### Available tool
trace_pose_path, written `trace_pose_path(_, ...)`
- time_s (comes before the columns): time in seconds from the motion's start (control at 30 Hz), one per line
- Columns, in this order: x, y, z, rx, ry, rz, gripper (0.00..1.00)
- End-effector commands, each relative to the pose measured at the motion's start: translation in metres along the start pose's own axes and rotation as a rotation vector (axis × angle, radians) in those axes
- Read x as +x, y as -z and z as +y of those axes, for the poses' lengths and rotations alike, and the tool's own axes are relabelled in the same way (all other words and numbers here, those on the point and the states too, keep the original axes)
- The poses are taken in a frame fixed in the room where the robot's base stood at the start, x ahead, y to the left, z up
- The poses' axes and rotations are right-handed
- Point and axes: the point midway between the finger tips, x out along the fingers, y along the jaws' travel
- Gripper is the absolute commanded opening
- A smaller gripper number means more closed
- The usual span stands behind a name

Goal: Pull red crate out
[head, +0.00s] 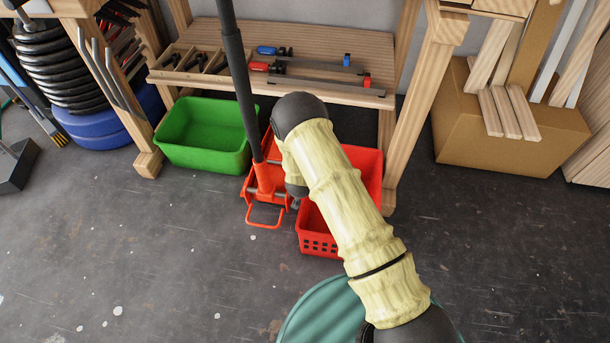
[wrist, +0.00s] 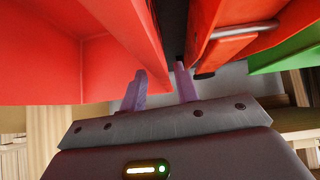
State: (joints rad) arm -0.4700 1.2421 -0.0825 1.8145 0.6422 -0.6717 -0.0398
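The red crate (head: 318,243) stands on the floor under the bench, partly hidden behind my arm. In the wrist view the red crate (wrist: 75,60) fills the left side, and one of its walls runs down toward the space between my fingers. My gripper (wrist: 161,80) has its two purple fingers apart, one on each side of that wall's edge as seen from the wrist. I cannot tell whether either finger touches it. In the head view my gripper is mostly hidden by my arm, at the crate's left side.
A red floor jack (head: 265,187) with a tall dark handle stands close left of the crate. A green crate (head: 205,130) is farther left. A wooden bench leg (head: 415,95) is right of the crate, and a cardboard box (head: 460,135) beyond it. The front floor is mostly clear.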

Motion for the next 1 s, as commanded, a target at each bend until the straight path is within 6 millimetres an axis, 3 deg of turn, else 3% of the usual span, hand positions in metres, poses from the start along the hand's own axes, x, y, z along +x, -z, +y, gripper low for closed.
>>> trace_pose_path(0.1, -0.03, 0.004, -0.001, -0.001, 0.002, -0.002, 0.31)
trace_pose_path(0.6, -0.126, 0.003, -0.001, -0.001, 0.002, -0.002, 0.31)
trace_pose_path(0.77, -0.14, 0.001, -0.002, -0.002, 0.003, 0.0, 0.31)
trace_pose_path(1.0, -0.141, 0.0, 0.0, 0.0, 0.001, -0.001, 0.31)
